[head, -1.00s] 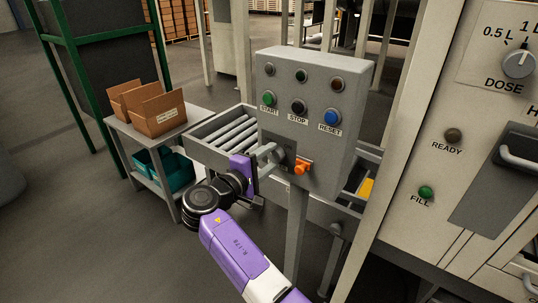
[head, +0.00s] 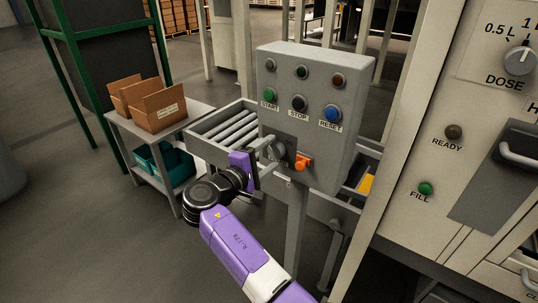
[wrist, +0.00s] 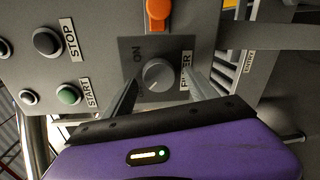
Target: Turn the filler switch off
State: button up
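The filler switch (wrist: 158,75) is a round grey knob on a dark plate marked ON and FILLER in the wrist view. In the head view the knob (head: 276,150) is partly hidden by my gripper, low on the grey control box (head: 312,72). My gripper (wrist: 160,84) is open, with one finger to each side of the knob and visible gaps between. I cannot tell how far the fingertips reach along the knob's depth. The pointer direction of the knob is not clear.
An orange catch (head: 303,162) sits beside the switch plate. START (head: 270,95), STOP (head: 299,103) and RESET (head: 332,114) buttons are above it. A roller conveyor (head: 225,127) runs behind the box. A cart with open cartons (head: 160,116) stands left. A dosing cabinet (head: 470,95) stands right.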

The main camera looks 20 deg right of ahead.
jog(key=b+v, duration=0.2)
jog(key=v, duration=0.5)
jog(key=shift+s+a, duration=0.2)
jog(key=shift+a, duration=0.15)
jog(key=shift+r, duration=0.1)
